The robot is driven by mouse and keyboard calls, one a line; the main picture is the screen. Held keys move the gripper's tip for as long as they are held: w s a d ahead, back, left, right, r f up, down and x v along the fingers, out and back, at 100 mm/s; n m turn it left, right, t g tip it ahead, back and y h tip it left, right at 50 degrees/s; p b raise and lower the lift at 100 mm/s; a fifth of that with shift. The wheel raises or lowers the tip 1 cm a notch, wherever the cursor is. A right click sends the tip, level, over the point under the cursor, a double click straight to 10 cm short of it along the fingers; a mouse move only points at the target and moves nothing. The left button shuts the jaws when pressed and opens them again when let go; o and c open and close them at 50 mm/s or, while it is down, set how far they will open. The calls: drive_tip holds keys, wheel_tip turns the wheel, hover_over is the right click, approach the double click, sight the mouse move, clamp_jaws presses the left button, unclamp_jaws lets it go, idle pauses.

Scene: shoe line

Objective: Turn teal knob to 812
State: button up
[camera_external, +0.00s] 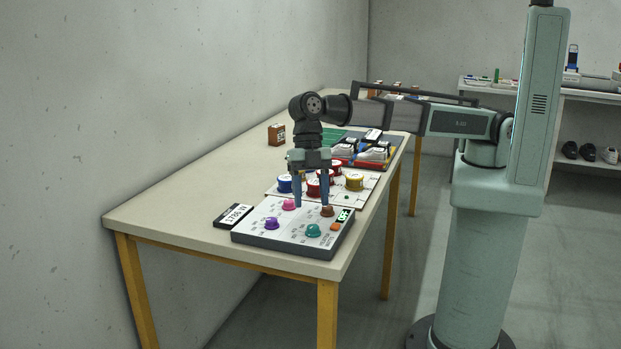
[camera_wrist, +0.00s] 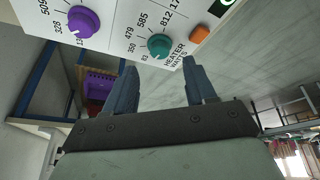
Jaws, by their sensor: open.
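The teal knob (camera_external: 314,230) sits at the front of a light control panel (camera_external: 258,236). In the wrist view the teal knob (camera_wrist: 160,45) has printed numbers around it, including 350, 479, 585 and 812, and the label "HEATER WATTS". I cannot make out where its pointer stands. My gripper (camera_external: 311,204) points down over the panel, its fingers apart and empty. In the external view its fingertips appear near the pink knob (camera_external: 289,204) and brown knob (camera_external: 327,211), behind the teal knob. In the wrist view the teal knob shows beyond my open gripper (camera_wrist: 162,66), untouched.
A purple knob (camera_external: 271,224) is left of the teal knob, and an orange button (camera_external: 334,227) and a small green display (camera_external: 344,215) are right. A black label plate (camera_external: 233,216) lies beside the panel.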

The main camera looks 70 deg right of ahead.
sight(313, 226)
drive_tip(key=shift+x, duration=2.55)
drive_tip(key=shift+c, duration=0.2)
clamp_jaws()
